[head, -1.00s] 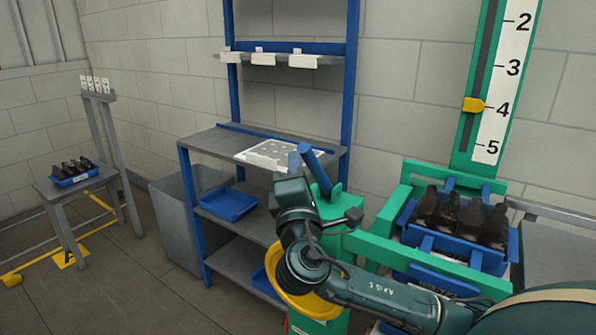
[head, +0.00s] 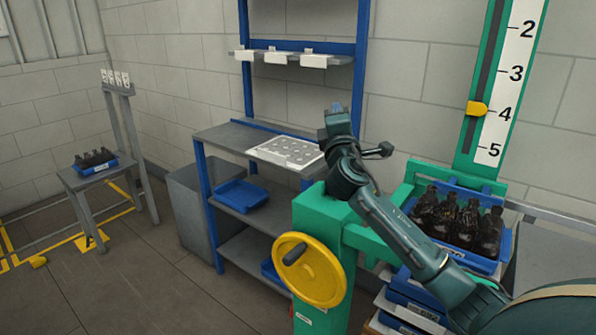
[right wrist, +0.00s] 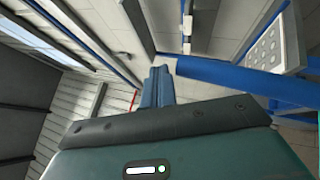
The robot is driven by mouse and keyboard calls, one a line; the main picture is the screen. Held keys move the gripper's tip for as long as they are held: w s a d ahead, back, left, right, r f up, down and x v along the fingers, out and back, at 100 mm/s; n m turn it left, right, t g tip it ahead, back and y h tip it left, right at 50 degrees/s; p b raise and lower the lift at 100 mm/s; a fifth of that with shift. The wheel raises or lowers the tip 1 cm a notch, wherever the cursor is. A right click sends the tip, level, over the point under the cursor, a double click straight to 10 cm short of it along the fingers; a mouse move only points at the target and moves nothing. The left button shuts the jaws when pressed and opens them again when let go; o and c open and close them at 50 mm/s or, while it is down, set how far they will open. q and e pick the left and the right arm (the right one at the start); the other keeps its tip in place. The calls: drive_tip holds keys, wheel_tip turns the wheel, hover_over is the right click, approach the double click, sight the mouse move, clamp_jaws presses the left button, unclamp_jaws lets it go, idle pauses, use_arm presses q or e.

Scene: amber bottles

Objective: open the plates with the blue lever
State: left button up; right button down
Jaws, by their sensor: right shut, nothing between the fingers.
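My right gripper (head: 337,108) is shut and empty, pointing up above the green machine post (head: 320,205). Its closed fingers (right wrist: 158,85) also show in the right wrist view. I cannot make out the blue lever in the head view now; my gripper and arm cover the area above the post. Green clamp parts (head: 455,176) stand behind a blue crate (head: 505,262) of dark amber bottles (head: 458,222). The front green part is largely hidden by my right arm. My left gripper is not in view.
A yellow handwheel (head: 308,270) is on the post's front. A green column carries a scale (head: 505,90) with a yellow pointer (head: 477,108). Behind stands a blue-framed shelf with a white holed tray (head: 287,152). A small stand (head: 92,172) is at far left.

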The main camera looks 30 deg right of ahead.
drive_tip(key=shift+w+d, duration=0.3)
drive_tip(key=shift+d, duration=0.5)
drive_tip(key=shift+w+d, duration=0.3)
drive_tip(key=shift+d, duration=0.45)
